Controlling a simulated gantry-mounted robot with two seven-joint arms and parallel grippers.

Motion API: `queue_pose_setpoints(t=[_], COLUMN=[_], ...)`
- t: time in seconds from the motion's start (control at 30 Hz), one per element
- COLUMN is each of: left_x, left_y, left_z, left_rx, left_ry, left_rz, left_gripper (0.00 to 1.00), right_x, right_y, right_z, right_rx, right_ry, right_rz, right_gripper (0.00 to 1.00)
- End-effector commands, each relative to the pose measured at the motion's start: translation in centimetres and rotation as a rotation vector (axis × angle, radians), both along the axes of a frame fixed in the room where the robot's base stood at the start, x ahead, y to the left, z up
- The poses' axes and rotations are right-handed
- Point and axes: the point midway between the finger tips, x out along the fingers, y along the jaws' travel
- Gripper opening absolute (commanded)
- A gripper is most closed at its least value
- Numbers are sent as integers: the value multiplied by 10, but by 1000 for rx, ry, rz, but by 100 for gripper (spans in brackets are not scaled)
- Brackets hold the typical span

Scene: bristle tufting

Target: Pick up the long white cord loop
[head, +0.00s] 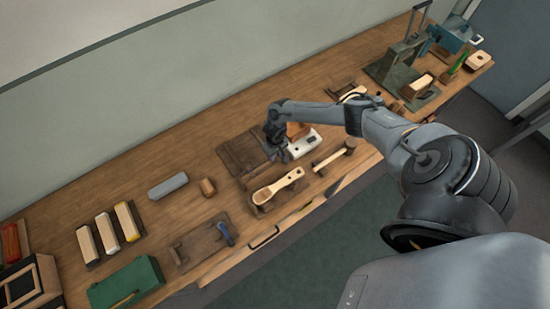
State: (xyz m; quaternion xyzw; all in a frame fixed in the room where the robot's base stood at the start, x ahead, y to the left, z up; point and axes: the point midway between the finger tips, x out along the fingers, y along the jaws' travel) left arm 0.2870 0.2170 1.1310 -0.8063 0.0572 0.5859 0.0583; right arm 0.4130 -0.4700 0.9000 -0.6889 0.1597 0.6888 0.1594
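I cannot make out a long white cord loop for certain in the head view. My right arm reaches in from the right over the workbench (130,185). Its gripper (276,148) is low over the bench, beside a dark brown board (240,154) and a white block-like thing (303,144). The fingers are small and dark, so I cannot tell whether they are open or hold anything. The wrist hides part of the bench around them. A pale curved thing (351,93) shows partly behind my forearm; I cannot tell what it is. My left gripper is not in view.
A wooden paddle-shaped piece (279,185) and a mallet (335,158) lie near the front edge. A grey block (168,186), several brush blocks (107,233) and a green box (126,284) are at left. A green press (402,60) stands at far right. The bench's back left is clear.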

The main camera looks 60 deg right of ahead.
Motion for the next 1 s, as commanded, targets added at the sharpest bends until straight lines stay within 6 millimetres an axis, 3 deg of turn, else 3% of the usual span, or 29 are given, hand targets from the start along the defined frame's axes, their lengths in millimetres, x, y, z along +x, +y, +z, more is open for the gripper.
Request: queue_pose_setpoints(t=[0.03,0.17,0.57,1.0], left_x=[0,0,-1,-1], left_y=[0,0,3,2], left_z=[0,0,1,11], left_rx=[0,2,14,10], left_ry=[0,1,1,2], left_rz=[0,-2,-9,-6], left_gripper=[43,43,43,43], right_x=[0,0,0,0], right_y=[0,0,0,-1], right_z=[0,0,6,74], right_rx=[0,0,0,0], right_ry=[0,0,0,-1], right_rz=[0,0,0,2], right_gripper=[20,0,0,0])
